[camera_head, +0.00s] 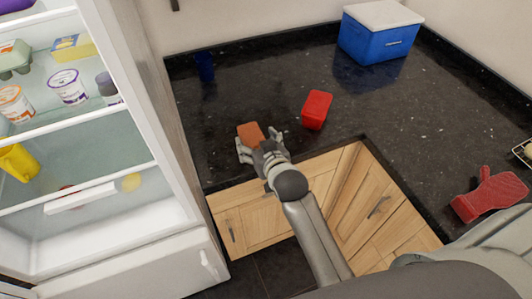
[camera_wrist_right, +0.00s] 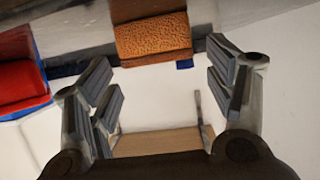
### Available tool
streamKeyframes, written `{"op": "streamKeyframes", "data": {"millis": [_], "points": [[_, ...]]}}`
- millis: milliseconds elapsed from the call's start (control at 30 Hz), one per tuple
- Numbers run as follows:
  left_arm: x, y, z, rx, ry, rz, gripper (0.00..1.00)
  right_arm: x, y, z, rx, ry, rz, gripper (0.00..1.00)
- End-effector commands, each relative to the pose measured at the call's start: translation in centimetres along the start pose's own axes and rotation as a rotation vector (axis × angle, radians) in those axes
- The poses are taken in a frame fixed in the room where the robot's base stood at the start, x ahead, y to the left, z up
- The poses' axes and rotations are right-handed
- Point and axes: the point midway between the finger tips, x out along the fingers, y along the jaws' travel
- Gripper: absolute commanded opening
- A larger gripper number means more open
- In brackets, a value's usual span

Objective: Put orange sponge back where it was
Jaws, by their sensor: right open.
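The orange sponge (camera_head: 250,134) lies on the dark granite counter (camera_head: 235,100), near its front edge. My right gripper (camera_head: 259,142) is right in front of it in the head view, with its two fingers spread apart. In the right wrist view the sponge (camera_wrist_right: 155,38) shows just beyond the open fingers (camera_wrist_right: 158,68), roughly between them, with nothing gripped. The head view does not clearly show whether a fingertip touches the sponge. My left gripper is not in view.
A red block-like container (camera_head: 317,109) stands right of the sponge. A blue cooler with white lid (camera_head: 375,42) and a dark blue cup (camera_head: 204,66) are farther back. A red mitt (camera_head: 488,194) lies at right. An open fridge (camera_head: 150,120) stands left; wooden cabinets (camera_head: 250,215) are below.

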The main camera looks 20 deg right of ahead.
Motion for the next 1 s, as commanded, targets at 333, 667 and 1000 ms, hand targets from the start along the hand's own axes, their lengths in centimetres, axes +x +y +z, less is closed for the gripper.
{"op": "streamKeyframes", "data": {"millis": [333,667,1000], "points": [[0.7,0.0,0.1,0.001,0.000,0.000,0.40,-5.7,0.0,0.1,-0.001,-0.001,-0.001,0.76],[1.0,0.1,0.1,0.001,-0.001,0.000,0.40,-8.3,0.0,0.0,-0.001,-0.001,-0.001,0.76],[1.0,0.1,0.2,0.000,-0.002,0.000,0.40,-8.4,0.0,0.0,-0.001,-0.001,-0.001,0.76]]}}
